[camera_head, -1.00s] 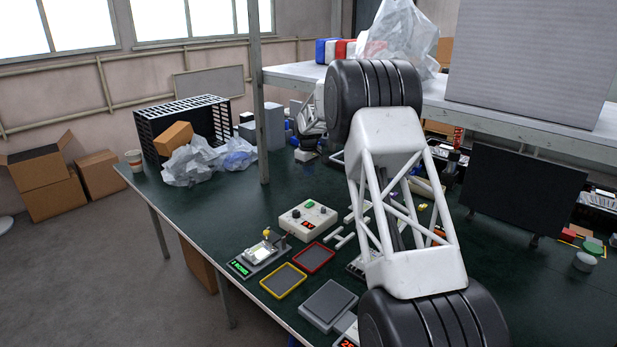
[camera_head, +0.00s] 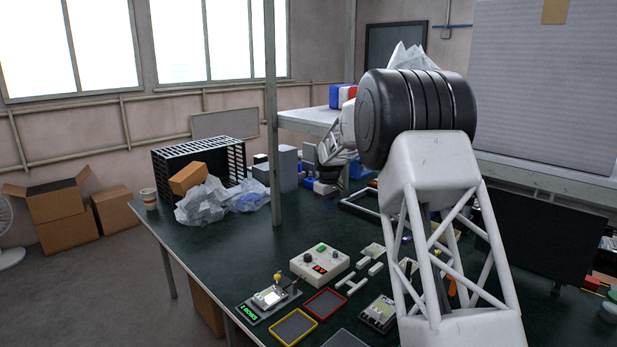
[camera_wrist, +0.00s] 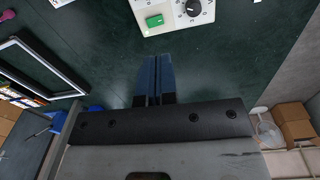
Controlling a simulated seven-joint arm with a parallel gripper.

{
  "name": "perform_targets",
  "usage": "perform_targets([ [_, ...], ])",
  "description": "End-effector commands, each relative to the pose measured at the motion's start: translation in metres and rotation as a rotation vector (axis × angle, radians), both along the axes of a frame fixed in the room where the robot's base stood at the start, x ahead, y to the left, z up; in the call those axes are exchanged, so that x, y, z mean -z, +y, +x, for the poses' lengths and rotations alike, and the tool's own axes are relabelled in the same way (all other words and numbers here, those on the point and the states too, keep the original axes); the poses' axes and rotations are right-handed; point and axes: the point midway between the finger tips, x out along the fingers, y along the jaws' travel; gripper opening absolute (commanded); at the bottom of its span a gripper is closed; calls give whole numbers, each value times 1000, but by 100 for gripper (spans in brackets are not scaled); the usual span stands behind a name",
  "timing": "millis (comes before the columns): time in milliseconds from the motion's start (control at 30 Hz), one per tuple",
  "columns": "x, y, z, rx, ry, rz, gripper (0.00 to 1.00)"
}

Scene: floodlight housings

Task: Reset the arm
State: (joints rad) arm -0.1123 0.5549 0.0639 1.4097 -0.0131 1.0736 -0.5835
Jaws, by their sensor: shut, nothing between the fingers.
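My gripper (camera_wrist: 154,78) shows in the wrist view as two dark blue fingers pressed together, with nothing between them. The fingers point toward the white control box (camera_wrist: 172,14), which has a green button and dial, and the dark green table top lies below them. In the head view my white lattice arm with black joints fills the right centre. The gripper's fingertips cannot be made out there, as the arm hides much of the far table. The control box also shows in the head view (camera_head: 320,262), left of the arm.
A yellow-rimmed tray (camera_head: 293,328), a red-rimmed tray (camera_head: 325,303) and a fixture with a green display (camera_head: 268,300) are near the table's front left edge. A black crate (camera_head: 198,165) and plastic bags (camera_head: 205,203) stand farther back. A post (camera_head: 273,120) and raised shelf (camera_head: 545,172) bound the space.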

Motion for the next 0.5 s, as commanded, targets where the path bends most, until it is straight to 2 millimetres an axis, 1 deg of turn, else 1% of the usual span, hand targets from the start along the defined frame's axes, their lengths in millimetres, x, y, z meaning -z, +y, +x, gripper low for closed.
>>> perform_targets([
  [33, -11, -4, -11, 11, -5, 1, 0],
  [100, -23, -8, -25, 29, -11, 2, 0],
  [367, -63, -24, -78, 91, -26, 7, 0],
  [500, -82, -32, -109, 124, -35, 10, 0],
])
